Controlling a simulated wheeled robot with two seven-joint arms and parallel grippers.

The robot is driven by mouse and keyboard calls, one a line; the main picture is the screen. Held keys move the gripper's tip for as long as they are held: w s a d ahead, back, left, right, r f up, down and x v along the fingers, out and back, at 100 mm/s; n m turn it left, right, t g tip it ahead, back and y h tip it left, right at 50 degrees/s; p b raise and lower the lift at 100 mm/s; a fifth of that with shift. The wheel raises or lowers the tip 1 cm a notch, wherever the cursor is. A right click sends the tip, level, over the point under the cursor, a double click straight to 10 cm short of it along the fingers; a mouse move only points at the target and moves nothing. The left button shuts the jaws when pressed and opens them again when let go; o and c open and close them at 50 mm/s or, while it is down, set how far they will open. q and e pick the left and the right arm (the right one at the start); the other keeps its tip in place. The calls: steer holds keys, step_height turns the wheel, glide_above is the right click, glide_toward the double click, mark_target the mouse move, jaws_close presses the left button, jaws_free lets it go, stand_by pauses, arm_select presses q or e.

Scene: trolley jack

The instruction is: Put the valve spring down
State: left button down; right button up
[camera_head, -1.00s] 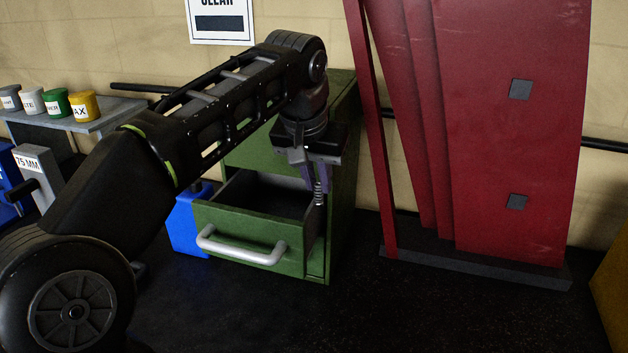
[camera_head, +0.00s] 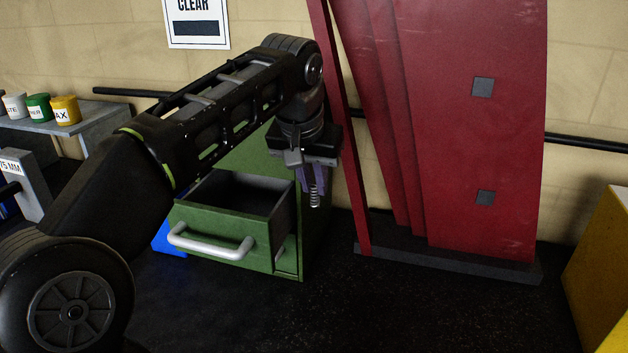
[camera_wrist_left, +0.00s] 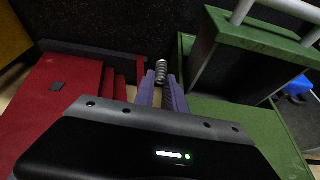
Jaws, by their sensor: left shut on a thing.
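The valve spring (camera_head: 315,193) is a small silver coil. My left gripper (camera_head: 313,182), with purple fingers, is shut on it and holds it in the air, hanging below the fingertips. In the head view it shows in front of the green cabinet's right part, to the right of the open drawer. In the left wrist view the spring (camera_wrist_left: 161,70) sits between the tips of my left gripper (camera_wrist_left: 162,82), with dark floor beyond it. My right gripper is in no view.
The green drawer (camera_head: 215,220) is pulled open, with a silver handle (camera_head: 208,243). A red panel (camera_head: 480,140) stands on a dark base to the right. A yellow block (camera_head: 600,265) is at the far right. A grey bench (camera_head: 95,118) with small pots is at the left. Dark floor in front is clear.

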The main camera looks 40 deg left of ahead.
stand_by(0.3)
arm_select(q)
steer(key=w+d+f+b, duration=0.2)
steer(key=w+d+f, duration=0.1)
steer(key=w+f, duration=0.65)
steer(key=d+f+m, duration=0.1)
steer(key=d+f, duration=0.3)
steer(key=f, duration=0.2)
steer(key=d+f+m+h+b, duration=0.1)
steer(key=d+f, duration=0.3)
steer(key=f, duration=0.2)
steer(key=d+f+m+b, duration=0.1)
steer(key=d+f, duration=0.3)
steer(key=f, duration=0.2)
steer(key=shift+w+d+f, duration=0.15)
steer(key=shift+w+d, duration=0.1)
steer(key=shift+w, duration=0.1)
steer(key=shift+d+f, duration=0.25)
steer(key=shift+d, duration=0.15)
steer(key=shift+r, duration=0.1)
